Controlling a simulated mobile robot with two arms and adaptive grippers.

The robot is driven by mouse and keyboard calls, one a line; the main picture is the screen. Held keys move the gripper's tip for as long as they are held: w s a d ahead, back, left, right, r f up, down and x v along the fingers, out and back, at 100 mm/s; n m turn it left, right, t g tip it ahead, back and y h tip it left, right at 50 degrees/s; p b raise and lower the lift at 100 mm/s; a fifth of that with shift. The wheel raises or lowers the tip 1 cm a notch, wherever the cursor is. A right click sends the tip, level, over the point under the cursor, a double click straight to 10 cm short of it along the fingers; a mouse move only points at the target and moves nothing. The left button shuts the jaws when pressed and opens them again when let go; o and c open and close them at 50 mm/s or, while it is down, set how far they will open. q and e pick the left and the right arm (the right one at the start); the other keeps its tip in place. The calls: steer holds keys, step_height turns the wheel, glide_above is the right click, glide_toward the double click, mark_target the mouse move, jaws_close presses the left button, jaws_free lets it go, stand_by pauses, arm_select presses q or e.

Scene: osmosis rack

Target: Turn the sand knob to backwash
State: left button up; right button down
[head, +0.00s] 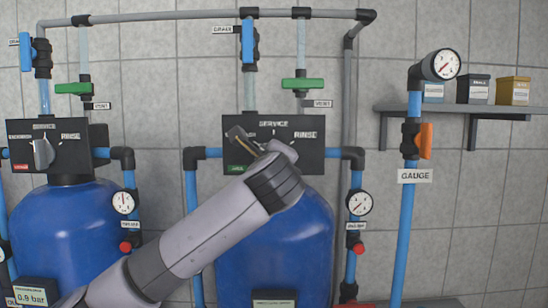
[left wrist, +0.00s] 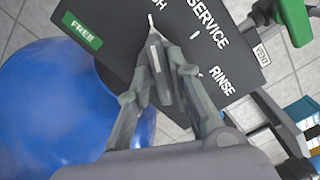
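The middle dark control box (head: 312,160) sits over a blue tank and has SERVICE and RINSE labels and a green FREE tag. My left arm comes in from the lower left, and its gripper (head: 246,140) is at this box, over its left half. In the left wrist view the two fingers (left wrist: 154,52) are drawn together around a grey knob (left wrist: 163,82) on the box face (left wrist: 120,45). A white mark beyond the fingertips lies toward a label ending in SH. The fingers hide most of the knob. My right gripper is not in view.
A second control box (head: 72,150) at left has a grey knob (head: 43,153) pointing up to SERVICE and a red tag. A gauge (head: 441,64), an orange valve (head: 426,140) and a shelf (head: 470,110) with boxes are at right. Pipes and green vent valves stand above.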

arm_select(q)
steer(key=shift+o, duration=1)
steer(key=s, duration=1.2)
steer(key=shift+f, duration=0.1)
